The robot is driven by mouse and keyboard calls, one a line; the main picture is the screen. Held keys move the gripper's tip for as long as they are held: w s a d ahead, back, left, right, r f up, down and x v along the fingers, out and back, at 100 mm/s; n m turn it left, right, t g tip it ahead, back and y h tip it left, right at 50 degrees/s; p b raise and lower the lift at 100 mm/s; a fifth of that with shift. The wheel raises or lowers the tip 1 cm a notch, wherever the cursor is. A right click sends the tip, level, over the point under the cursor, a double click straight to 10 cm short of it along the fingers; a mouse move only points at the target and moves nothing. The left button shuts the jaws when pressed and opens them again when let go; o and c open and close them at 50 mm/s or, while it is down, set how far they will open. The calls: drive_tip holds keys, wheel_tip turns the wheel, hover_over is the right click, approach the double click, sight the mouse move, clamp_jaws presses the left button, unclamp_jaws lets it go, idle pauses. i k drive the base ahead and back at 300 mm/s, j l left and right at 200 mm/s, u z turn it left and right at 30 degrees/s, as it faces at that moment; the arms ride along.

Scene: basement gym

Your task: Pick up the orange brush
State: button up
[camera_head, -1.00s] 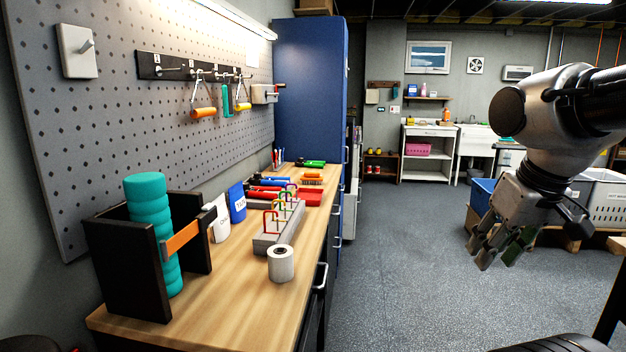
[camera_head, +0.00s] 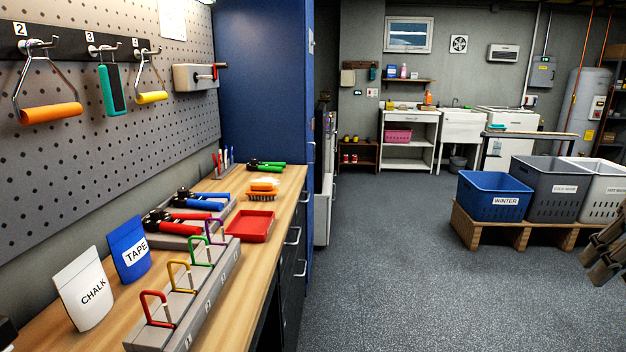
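The orange brush (camera_head: 263,190) lies on the wooden workbench, behind the red tray and in front of the green-handled item. Its orange back is up, with bristles below and something pale on or just behind it. My gripper (camera_head: 598,258) shows only in part at the right edge of the view, over the floor and far from the brush. Its fingers point down and left. Whether they are open or shut is not clear.
A red tray (camera_head: 250,226) sits just in front of the brush. Blue-handled (camera_head: 205,200) and red-handled (camera_head: 180,222) items lie to its left. A holder with colored hooks (camera_head: 190,290) lines the near bench. A blue cabinet (camera_head: 265,80) stands behind. The floor right of the bench is clear.

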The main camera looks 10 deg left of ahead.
sight(257, 190)
drive_tip(key=i+l+u, duration=0.1)
drive_tip(key=i, duration=0.45)
drive_tip(key=i+l+u, duration=0.15)
drive_tip(key=i, duration=0.4)
drive_tip(key=i+l+u, duration=0.2)
drive_tip(key=i+u, duration=0.25)
drive_tip(key=i+l+u, duration=0.3)
drive_tip(key=u, duration=0.15)
drive_tip(key=i+l+u, duration=0.45)
drive_tip(key=k, duration=0.1)
